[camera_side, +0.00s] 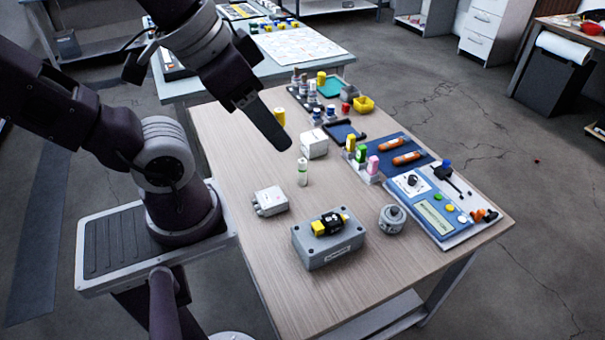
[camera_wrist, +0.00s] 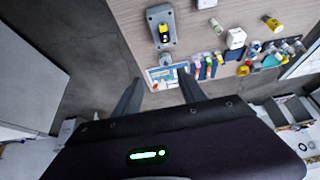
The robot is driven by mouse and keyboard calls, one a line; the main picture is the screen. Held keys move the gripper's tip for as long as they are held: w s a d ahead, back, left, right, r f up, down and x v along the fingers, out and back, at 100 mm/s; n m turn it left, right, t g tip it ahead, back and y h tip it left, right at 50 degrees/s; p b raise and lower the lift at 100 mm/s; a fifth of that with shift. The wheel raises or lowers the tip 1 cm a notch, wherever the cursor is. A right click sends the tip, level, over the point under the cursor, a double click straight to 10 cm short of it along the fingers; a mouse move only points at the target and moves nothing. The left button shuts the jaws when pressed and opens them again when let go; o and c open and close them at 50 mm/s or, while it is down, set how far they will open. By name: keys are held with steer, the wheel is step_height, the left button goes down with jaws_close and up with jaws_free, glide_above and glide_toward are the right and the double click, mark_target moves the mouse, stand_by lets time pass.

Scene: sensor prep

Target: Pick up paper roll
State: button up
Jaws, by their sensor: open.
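A small upright white cylinder with a green band (camera_side: 303,172) stands on the wooden table; it may be the paper roll, but I cannot tell for sure. It also shows in the wrist view as a small pale shape (camera_wrist: 215,25). My gripper (camera_side: 283,143) hangs above the table, apart from the cylinder and up-left of it in the side view; one finger hides the other there. In the wrist view my gripper (camera_wrist: 160,76) has its two dark fingers spread with nothing between them.
A white box (camera_side: 314,146) and a yellow cylinder (camera_side: 280,117) stand behind the white cylinder. A white module (camera_side: 270,202), grey button box (camera_side: 328,247), grey round part (camera_side: 392,219) and blue panel (camera_side: 432,208) lie nearer. The table's left strip (camera_side: 225,130) is clear.

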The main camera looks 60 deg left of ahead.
steer(key=m+g+y, duration=1)
steer(key=m, duration=0.1)
glide_above(306, 165)
steer(key=d, duration=0.6)
step_height(306, 165, down, 25)
steer(key=a+f+m+y, duration=0.1)
steer(key=f, duration=0.1)
steer(key=a+f+m+y, duration=0.1)
steer(key=f, duration=0.2)
steer(key=a+f+m+t+y, duration=0.1)
steer(key=f, duration=0.1)
steer(key=shift+w+a+f+m, duration=0.1)
steer(key=shift+w+f+m, duration=0.05)
steer(key=shift+w+m, duration=0.25)
steer(key=shift+x, duration=1.05)
steer(key=x, duration=0.5)
steer(key=shift+s, duration=0.2)
jaws_close()
